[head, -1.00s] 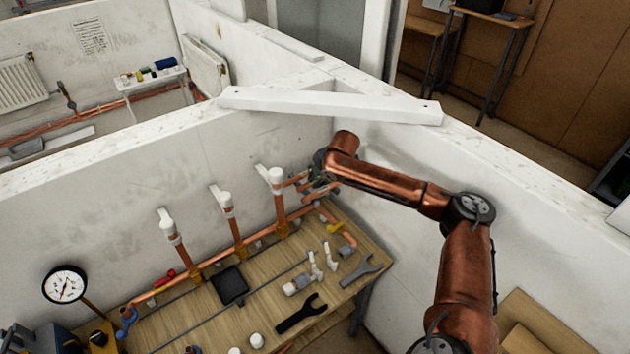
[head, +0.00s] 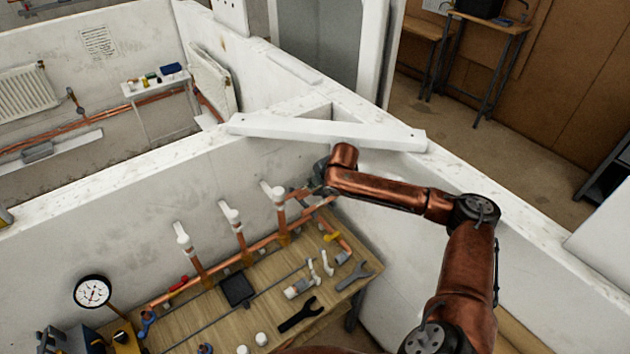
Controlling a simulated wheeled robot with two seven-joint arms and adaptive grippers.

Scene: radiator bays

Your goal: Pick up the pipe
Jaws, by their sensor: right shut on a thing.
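My right gripper (head: 319,184), dark and small, is at the back right corner of the bench, just above the right end of the long copper pipe (head: 215,268). It is shut on a short copper pipe piece (head: 298,191) beside the rightmost white-capped riser. The arm hides part of the jaws, so the exact grip is hard to see. The long pipe runs along the wall at the back of the bench, with several upright copper risers (head: 241,245). Another copper piece (head: 337,237) with a yellow part lies nearer the front. My left gripper is not in view.
The wooden bench (head: 210,315) holds a black square pad (head: 236,289), a black wrench (head: 300,315), a grey wrench (head: 353,277) and white fittings (head: 297,289). A round gauge (head: 92,291) stands at left. A white brace (head: 330,132) spans the wall corner above my gripper.

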